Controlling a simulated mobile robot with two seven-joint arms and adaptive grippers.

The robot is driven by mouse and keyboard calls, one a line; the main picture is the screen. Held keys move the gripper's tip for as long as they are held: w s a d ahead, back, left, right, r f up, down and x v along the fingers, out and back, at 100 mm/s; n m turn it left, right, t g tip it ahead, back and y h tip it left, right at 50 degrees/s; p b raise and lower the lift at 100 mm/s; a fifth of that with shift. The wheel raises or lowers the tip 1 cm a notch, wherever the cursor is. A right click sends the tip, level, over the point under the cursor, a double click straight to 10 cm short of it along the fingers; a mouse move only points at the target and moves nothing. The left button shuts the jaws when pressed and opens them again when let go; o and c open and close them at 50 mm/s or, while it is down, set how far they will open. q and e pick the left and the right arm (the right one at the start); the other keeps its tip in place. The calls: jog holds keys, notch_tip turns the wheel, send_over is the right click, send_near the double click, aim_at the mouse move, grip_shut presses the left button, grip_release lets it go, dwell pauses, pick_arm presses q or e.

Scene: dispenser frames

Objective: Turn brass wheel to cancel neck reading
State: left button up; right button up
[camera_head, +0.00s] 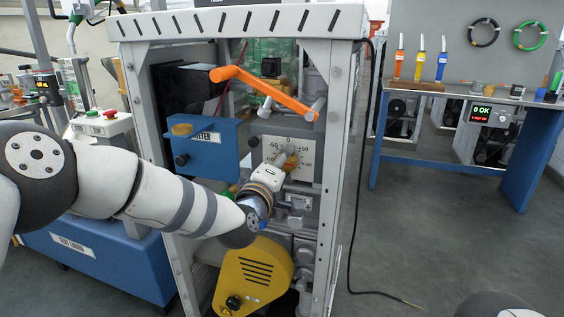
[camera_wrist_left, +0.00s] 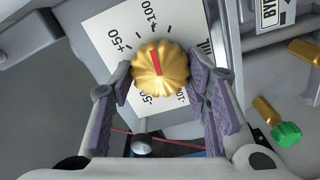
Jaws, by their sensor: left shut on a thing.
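The brass wheel (camera_wrist_left: 160,68) is a ribbed gold knob with a red line on its face. It sits on a white dial plate (camera_wrist_left: 105,35) marked with plus and minus numbers. In the wrist view the red line runs nearly up and down, its upper end towards the +100 side. My left gripper (camera_wrist_left: 160,85) is shut on the wheel, with a purple-padded finger on each side. In the head view the wheel (camera_head: 293,160) is partly hidden behind my left gripper (camera_head: 286,159), and the plate (camera_head: 306,143) shows 0 at the top. My right gripper is out of view.
An orange handle (camera_head: 262,90) juts out above the dial. A blue METER box (camera_head: 209,148) is left of it and a yellow housing (camera_head: 254,275) below. The grey frame post (camera_head: 336,180) stands close on the right. The floor between frame and blue bench (camera_head: 440,170) is mostly clear.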

pick_arm(q)
jog(key=shift+m, duration=0.5)
jog(key=o, duration=1.2)
jog(key=shift+c, duration=0.2)
jog(key=v, duration=1.2)
jog(key=shift+r, duration=0.1)
